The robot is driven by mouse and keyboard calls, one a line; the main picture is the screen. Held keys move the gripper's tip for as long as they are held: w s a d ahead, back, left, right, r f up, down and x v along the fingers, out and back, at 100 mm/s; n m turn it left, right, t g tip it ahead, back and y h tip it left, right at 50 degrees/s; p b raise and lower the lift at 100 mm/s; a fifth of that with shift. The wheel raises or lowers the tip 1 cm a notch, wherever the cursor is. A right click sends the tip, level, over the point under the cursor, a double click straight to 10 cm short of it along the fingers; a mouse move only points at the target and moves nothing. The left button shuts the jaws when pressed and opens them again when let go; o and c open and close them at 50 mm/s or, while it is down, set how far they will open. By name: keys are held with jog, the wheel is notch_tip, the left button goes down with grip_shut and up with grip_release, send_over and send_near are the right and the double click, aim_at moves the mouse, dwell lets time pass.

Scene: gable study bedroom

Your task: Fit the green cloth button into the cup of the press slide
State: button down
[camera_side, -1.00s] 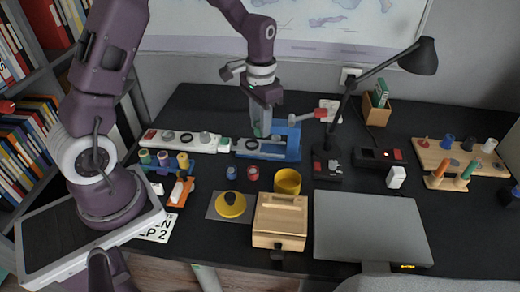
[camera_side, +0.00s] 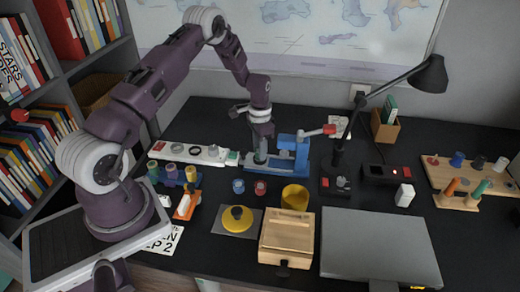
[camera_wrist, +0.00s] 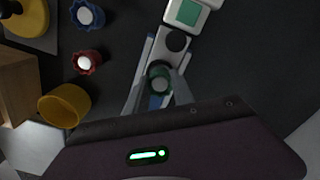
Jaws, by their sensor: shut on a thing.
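My gripper (camera_side: 261,161) is low over the blue press (camera_side: 293,150), at its left part. In the wrist view its fingers (camera_wrist: 158,82) are shut on the green cloth button (camera_wrist: 158,75), a round disc with a darker rim. The button is over the press's blue and grey rail. The slide's cup (camera_wrist: 176,41), a dark round opening in a pale block, lies just above the button in the wrist view, apart from it in the picture. I cannot tell the button's height above the rail. In the side view my fingers hide the button.
A green-topped pale block (camera_wrist: 187,12) adjoins the cup. The red press handle (camera_side: 329,129) sticks up right of my gripper. Blue (camera_side: 238,186) and red (camera_side: 260,188) pots and a yellow cup (camera_side: 295,197) stand in front. The lamp (camera_side: 340,160) is at the right.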

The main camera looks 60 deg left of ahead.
jog(key=shift+f, duration=0.2)
jog(key=shift+f, duration=0.35)
jog(key=c, duration=1.1)
grip_release()
notch_tip(320, 180, up, 14)
jog(key=s+d+r+t, duration=0.1)
jog(key=s+d+r, duration=0.1)
jog(key=d+r, duration=0.35)
jog(key=s+d+r+t, duration=0.1)
jog(key=s+d+r, duration=0.2)
jog(key=r, duration=0.6)
jog(key=s+d+r+n+t, duration=0.1)
jog(key=s+d+r+t, duration=0.1)
jog(key=s+d+r, duration=0.65)
jog(key=shift+n+t, duration=0.6)
jog(key=shift+t, duration=0.2)
jog(key=s+d, duration=0.1)
jog(key=s, duration=0.4)
jog(key=s+d+f, duration=0.1)
jog(key=s, duration=0.4)
jog(key=s+d, duration=0.1)
jog(key=s, duration=0.4)
jog(key=shift+s+d+f, duration=0.3)
jog(key=shift+d, duration=0.1)
